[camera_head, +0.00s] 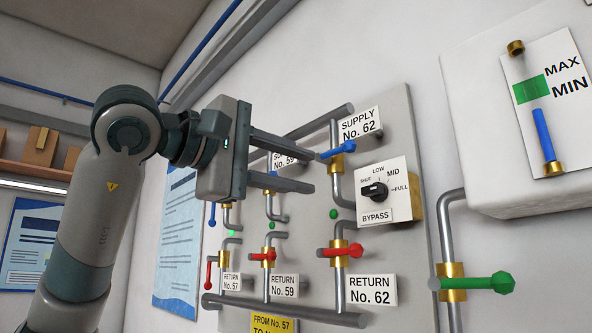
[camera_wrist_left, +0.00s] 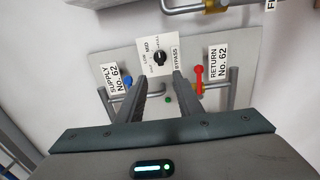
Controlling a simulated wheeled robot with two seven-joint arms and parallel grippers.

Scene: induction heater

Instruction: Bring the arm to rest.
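My left gripper (camera_head: 312,167) is raised in front of the pipe panel, its two fingers apart with nothing between them. In the left wrist view the open fingers (camera_wrist_left: 159,85) point toward the panel, with the black bypass knob (camera_wrist_left: 159,58) seen beyond and between their tips. The fingers look apart from the blue supply No. 62 handle (camera_head: 338,149) and the panel, though the exact gap is hard to judge. The gripper partly covers the supply No. 59 label and pipes. My right gripper is not in view.
The panel (camera_head: 405,130) carries several pipes with blue and red handles. A bypass box (camera_head: 388,192) sticks out at its right. A green-handled valve (camera_head: 490,283) and a white gauge box (camera_head: 470,90) are at far right. A shelf with boxes (camera_head: 40,147) is at left.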

